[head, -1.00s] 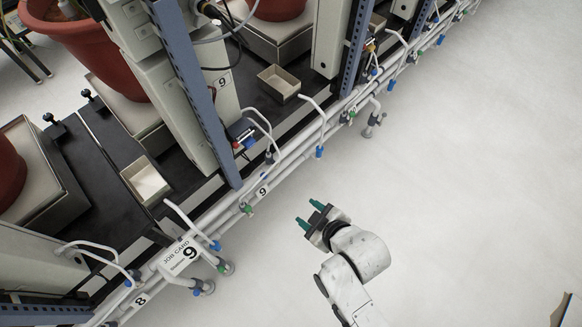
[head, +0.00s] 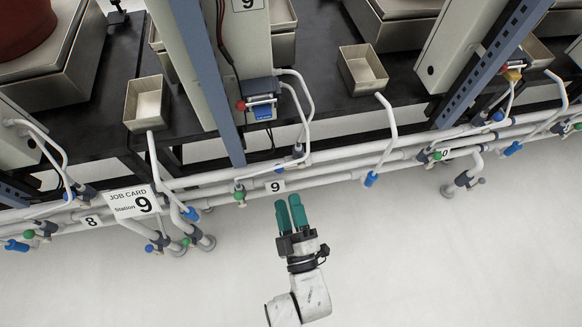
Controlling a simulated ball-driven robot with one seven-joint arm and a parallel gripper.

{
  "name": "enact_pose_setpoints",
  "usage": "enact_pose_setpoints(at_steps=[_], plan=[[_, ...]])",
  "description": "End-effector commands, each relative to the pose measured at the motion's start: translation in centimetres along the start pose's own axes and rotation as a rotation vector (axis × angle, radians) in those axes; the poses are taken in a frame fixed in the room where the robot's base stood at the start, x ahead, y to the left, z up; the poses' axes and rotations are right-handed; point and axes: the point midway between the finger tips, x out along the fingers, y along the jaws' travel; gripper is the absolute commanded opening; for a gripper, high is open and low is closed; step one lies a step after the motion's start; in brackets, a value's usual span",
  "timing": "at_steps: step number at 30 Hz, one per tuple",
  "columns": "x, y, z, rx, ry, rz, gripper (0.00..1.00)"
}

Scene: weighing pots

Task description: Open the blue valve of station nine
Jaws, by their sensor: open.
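The station nine label "9" (head: 275,186) is on the white pipes in the middle of the head view. A small blue part (head: 279,170) shows just above it, too small to make out its setting. A green-handled valve (head: 239,193) is left of the label. I cannot tell for sure which blue part is station nine's valve. My gripper (head: 288,201), with two teal fingers, is open and empty. In the picture its tips are just below the label, apparently touching nothing.
A job card (head: 135,202) reading "Station 9" is on the pipes at left, near a blue handle (head: 191,214). A blue-grey post (head: 210,85) stands behind the pipes. Open trays (head: 345,75) sit on the black bench. The pale floor (head: 430,260) in front is clear.

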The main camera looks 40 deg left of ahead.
Motion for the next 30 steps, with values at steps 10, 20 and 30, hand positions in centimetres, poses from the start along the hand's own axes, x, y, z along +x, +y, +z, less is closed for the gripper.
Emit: enact_pose_setpoints(at_steps=[10,20,30], plan=[[6.1,0.0,0.1,0.002,0.001,0.003,0.49],[9.7,0.1,0.1,0.002,-0.002,0.0,0.49],[10.0,0.1,0.1,0.003,-0.003,-0.001,0.49]])
